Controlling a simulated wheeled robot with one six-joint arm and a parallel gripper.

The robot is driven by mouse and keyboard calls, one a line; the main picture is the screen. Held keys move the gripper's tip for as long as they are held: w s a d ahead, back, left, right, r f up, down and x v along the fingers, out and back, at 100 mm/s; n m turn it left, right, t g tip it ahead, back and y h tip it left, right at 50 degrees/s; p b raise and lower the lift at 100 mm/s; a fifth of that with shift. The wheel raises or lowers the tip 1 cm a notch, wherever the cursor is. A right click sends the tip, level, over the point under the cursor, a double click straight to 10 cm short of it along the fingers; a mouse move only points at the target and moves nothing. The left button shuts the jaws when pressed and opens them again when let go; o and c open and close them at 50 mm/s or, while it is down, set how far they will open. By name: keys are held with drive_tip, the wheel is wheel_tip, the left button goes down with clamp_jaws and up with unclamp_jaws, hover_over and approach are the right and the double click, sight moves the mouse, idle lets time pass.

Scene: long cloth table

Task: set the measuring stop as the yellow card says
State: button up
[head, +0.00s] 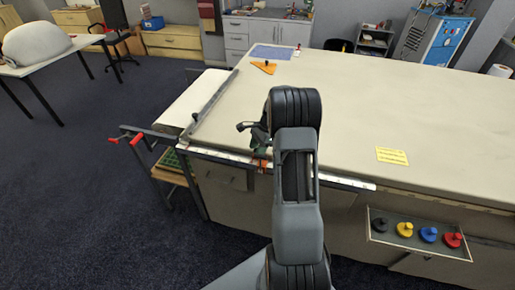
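The yellow card (392,156) lies flat on the cloth table (400,110), right of my arm; its print is too small to read. A pale scale strip (221,155) on a rail runs along the table's front edge. A dark green fitting with a black lever (245,126), perhaps the measuring stop, sits at this edge just left of my arm. A small orange part (263,166) shows below it. My arm hides part of the fitting and the scale. My gripper cannot be made out behind the arm's dark wrist.
A tray (419,250) at the table's front right holds black, yellow, blue and red knobbed discs. A long metal bar (212,103) lies along the left edge. Red handles (128,136) jut out at left. An orange triangle (264,67) lies at the back. The table's middle is clear.

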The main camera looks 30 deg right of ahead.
drive_tip(key=shift+o, duration=0.7)
drive_tip(key=v, duration=1.3)
drive_tip(key=shift+d+r+b, duration=0.15)
drive_tip(key=shift+r+b, duration=0.2)
drive_tip(key=shift+b, duration=0.1)
